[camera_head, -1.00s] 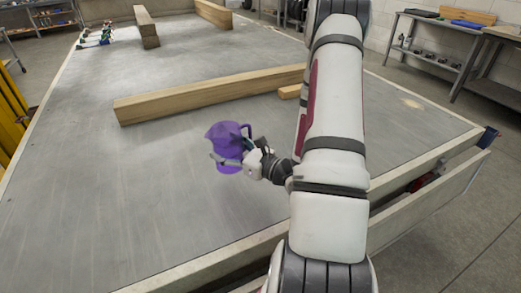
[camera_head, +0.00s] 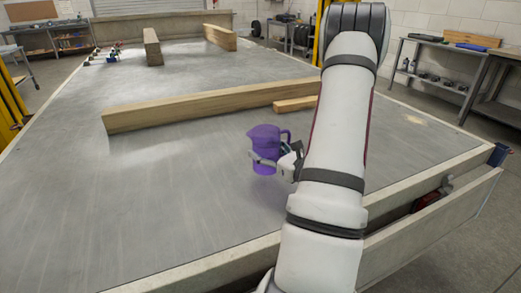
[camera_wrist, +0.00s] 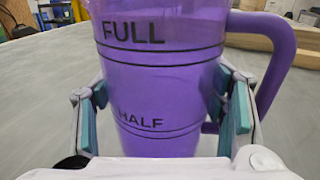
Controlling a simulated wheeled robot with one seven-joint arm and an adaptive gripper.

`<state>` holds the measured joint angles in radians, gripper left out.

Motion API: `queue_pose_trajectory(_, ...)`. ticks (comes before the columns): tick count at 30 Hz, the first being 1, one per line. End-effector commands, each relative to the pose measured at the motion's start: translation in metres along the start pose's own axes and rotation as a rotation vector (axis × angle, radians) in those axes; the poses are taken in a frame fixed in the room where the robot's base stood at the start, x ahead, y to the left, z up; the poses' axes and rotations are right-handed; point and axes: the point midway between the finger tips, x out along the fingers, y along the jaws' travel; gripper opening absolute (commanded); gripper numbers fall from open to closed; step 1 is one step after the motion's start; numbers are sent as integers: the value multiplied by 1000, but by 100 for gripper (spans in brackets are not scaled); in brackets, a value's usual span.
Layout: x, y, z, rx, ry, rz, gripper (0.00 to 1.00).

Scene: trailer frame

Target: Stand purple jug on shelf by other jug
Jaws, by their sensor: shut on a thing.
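The purple jug (camera_head: 265,143) is in my gripper (camera_head: 268,164), above or at the grey trailer bed; whether it touches the bed is unclear. It looks close to upright, its handle on the right. In the wrist view the jug (camera_wrist: 160,85) fills the middle, with FULL and HALF lines marked in black. The gripper's teal pads (camera_wrist: 162,118) press on both sides of it. The jug's rim is cut off in the wrist view. I cannot make out a second jug in either view.
A long wooden beam (camera_head: 210,106) lies across the trailer bed (camera_head: 150,190) behind the jug, with a short block (camera_head: 295,104) beside it. Two more beams lie farther back. A metal shelf table (camera_head: 440,68) stands at the right wall. The near left bed is clear.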

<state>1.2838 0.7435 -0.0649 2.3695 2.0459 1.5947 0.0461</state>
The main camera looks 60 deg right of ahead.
Motion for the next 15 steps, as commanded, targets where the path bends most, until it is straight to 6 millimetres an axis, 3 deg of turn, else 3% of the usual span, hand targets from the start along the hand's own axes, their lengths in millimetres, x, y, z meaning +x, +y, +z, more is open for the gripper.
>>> queue_pose_trajectory(7, 48, -33, -6, -3, -2, 2, 32)
queue_pose_trajectory(15, 68, -49, -8, 0, 0, -1, 32)
